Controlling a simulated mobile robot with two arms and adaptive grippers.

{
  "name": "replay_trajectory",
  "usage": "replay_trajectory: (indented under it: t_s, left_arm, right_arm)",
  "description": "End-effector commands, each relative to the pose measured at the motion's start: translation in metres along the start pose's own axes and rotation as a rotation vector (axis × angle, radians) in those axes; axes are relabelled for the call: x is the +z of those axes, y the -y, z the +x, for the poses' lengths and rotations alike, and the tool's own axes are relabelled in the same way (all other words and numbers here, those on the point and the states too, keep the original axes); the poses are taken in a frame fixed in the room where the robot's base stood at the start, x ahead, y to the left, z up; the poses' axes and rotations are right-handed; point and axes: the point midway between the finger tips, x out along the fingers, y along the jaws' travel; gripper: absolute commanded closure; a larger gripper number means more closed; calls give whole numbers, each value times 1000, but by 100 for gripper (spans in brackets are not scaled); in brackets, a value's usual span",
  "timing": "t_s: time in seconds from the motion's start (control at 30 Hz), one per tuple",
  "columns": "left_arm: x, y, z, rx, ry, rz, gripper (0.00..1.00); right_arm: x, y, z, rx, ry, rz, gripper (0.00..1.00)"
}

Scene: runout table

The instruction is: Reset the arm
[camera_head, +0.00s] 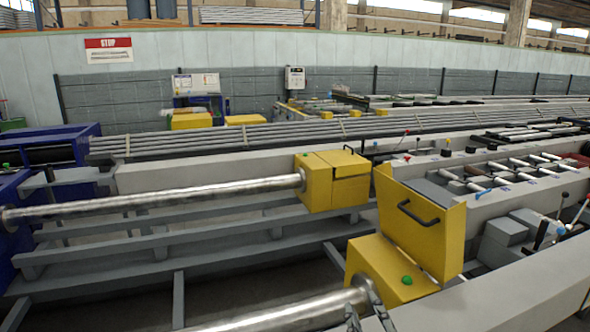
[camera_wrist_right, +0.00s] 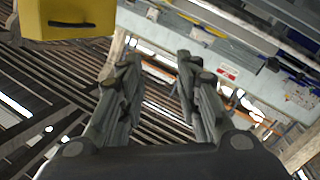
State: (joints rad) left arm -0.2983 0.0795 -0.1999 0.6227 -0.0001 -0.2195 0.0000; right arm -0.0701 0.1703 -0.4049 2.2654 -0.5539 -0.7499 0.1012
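My right gripper (camera_head: 366,308) shows at the bottom edge of the head view, with only its grey fingertips in the frame. The fingertips appear in front of the end of a lower steel bar (camera_head: 290,312) and the yellow housing below the raised cover; I cannot tell how far apart they are in depth. In the right wrist view the gripper (camera_wrist_right: 157,68) has its two fingers spread, with nothing between them. My left gripper is in neither view.
A yellow cover (camera_head: 420,225) with a black handle stands raised; a yellow housing with a handle also shows in the wrist view (camera_wrist_right: 68,22). A long steel bar (camera_head: 150,203) runs to a yellow block (camera_head: 330,180). Grey rails and levers lie right; a STOP sign (camera_head: 108,50) hangs behind.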

Motion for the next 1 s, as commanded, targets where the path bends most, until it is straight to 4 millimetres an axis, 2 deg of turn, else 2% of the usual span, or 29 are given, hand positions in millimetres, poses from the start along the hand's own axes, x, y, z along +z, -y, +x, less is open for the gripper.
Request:
replay_trajectory:
  t_s: [0.03,0.1,0.2,0.3,0.43,0.63,0.67,0.7,0.87,1.0]
  left_arm:
    - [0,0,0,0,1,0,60]
    - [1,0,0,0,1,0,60]
    - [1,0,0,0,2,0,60]
    - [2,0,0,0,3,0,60]
    - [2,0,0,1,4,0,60]
    - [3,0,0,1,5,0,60]
    - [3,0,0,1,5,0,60]
    - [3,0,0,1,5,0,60]
    - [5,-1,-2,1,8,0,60]
    - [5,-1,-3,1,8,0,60]
  right_arm:
    - [38,3,-13,-22,124,45,69]
    - [86,9,-36,-58,296,100,69]
    - [145,21,-78,-119,524,169,69]
    - [187,34,-123,-182,716,220,69]
    - [222,48,-178,-257,912,265,69]
    - [250,64,-257,-370,1156,315,69]
    - [255,67,-260,-378,1172,317,69]
    - [264,72,-252,-377,1169,314,69]
    - [299,92,-241,-382,1184,310,69]
    - [338,113,-235,-389,1200,306,69]
